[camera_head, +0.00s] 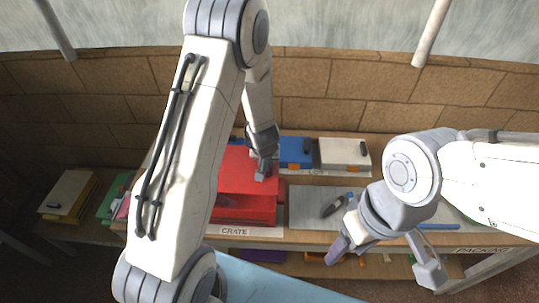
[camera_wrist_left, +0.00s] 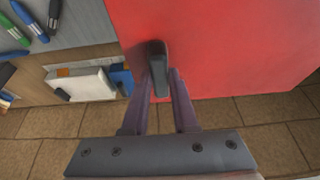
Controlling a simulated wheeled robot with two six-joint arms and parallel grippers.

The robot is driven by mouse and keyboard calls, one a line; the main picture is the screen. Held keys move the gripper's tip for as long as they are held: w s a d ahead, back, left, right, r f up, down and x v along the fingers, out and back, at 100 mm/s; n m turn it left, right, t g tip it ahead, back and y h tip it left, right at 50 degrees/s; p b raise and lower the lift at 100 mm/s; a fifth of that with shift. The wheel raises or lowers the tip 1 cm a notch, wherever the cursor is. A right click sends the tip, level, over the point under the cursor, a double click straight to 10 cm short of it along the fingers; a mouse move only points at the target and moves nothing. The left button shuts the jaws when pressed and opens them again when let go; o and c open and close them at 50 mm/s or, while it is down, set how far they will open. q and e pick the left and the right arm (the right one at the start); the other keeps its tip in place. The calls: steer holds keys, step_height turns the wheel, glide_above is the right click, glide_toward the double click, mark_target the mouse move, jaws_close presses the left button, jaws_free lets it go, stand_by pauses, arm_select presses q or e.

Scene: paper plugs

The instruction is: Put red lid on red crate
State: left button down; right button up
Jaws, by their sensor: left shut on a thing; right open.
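The red lid (camera_head: 240,165) is a flat panel with a dark handle, and it sits at or just above the red crate (camera_head: 238,210) on the bench. My left gripper (camera_head: 265,168) is shut on the lid's handle. The left wrist view shows the handle (camera_wrist_left: 158,66) between the fingers and the red lid (camera_wrist_left: 230,45) filling the upper right. I cannot tell whether the lid touches the crate. My left arm hides the left part of both. My right gripper (camera_head: 385,262) is open and empty in front of the bench at the right.
A blue box (camera_head: 295,152) and a white box (camera_head: 344,153) stand at the back, right of the crate. A grey mat (camera_head: 306,205) with pens lies to the right. A "CRATE" label (camera_head: 236,231) marks the front edge. A yellow-and-white stack (camera_head: 68,195) stands at left.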

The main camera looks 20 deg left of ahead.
mark_target(265, 181)
arm_select(q)
steer(key=shift+a, duration=0.1)
steer(key=shift+s+r, duration=0.1)
step_height(265, 181, down, 9)
steer(key=b, duration=0.7)
steer(key=shift+b, duration=0.3)
steer(key=shift+f+b, duration=0.5)
steer(key=shift+f, duration=0.1)
stand_by(0.7)
steer(key=c, duration=0.6)
jaws_free()
steer(key=shift+s, duration=0.1)
steer(key=shift+r, duration=0.1)
steer(key=p+v, duration=0.4)
steer(key=v, duration=0.6)
steer(key=shift+r+p, duration=0.15)
steer(key=shift+p, duration=0.25)
steer(key=shift+s, duration=0.1)
